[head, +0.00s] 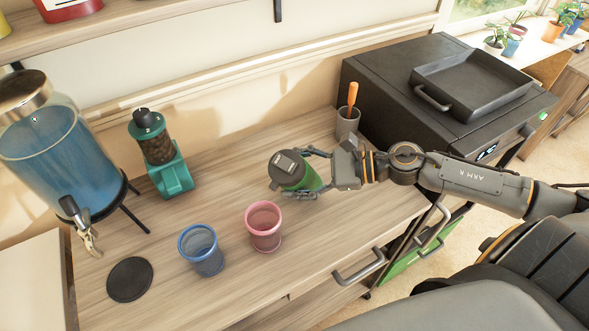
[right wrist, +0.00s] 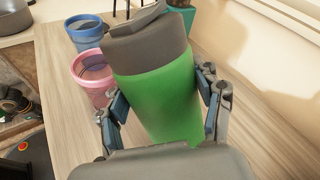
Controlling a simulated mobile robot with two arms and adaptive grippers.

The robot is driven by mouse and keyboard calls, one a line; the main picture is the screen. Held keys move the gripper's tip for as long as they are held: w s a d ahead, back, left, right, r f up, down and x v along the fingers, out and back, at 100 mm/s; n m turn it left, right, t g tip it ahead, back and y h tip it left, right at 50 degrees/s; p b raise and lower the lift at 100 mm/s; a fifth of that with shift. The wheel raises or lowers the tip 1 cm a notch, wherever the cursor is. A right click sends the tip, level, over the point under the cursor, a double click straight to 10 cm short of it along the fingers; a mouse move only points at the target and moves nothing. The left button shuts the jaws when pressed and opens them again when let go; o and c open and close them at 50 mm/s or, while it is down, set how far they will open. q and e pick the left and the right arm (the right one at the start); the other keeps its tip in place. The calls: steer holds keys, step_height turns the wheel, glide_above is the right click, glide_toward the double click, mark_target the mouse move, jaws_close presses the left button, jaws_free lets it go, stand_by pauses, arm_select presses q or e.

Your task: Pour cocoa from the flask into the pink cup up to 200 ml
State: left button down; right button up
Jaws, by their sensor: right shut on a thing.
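A green flask (head: 306,179) with a dark grey lid is in my right gripper (head: 304,178), which is shut around its body. In the right wrist view the flask (right wrist: 163,100) fills the space between both fingers (right wrist: 160,105). It looks slightly tilted, and I cannot tell whether it touches the counter. The pink cup (head: 263,228) stands upright to the left of and nearer than the flask, apart from it. It also shows in the right wrist view (right wrist: 92,80). No cocoa is visible in it. My left gripper is not in view.
A blue cup (head: 202,252) stands left of the pink cup, near a black round coaster (head: 130,279). A blue drink dispenser (head: 62,150) and a green grinder (head: 160,160) are at the left. A grey holder (head: 347,124) stands by the black oven (head: 430,75). The counter (head: 215,200) has free room behind the cups.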

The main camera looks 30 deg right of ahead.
steer(key=shift+s+a+n+h+p, duration=0.1)
steer(key=shift+a+n+h+p, duration=0.35)
steer(key=shift+p, duration=1.3)
steer(key=shift+s+a+f+n+h+p, duration=0.2)
steer(key=shift+n+h+p, duration=0.2)
steer(key=shift+p, duration=1.45)
steer(key=shift+w+r+n+h+p, duration=0.1)
steer(key=shift+r+n+h+p, duration=0.3)
steer(key=shift+p, duration=2.25)
steer(key=shift+p, duration=0.5)
steer(key=shift+r+n+h+p, duration=0.25)
steer(key=shift+n+h+p, duration=0.15)
steer(key=shift+p, duration=1.25)
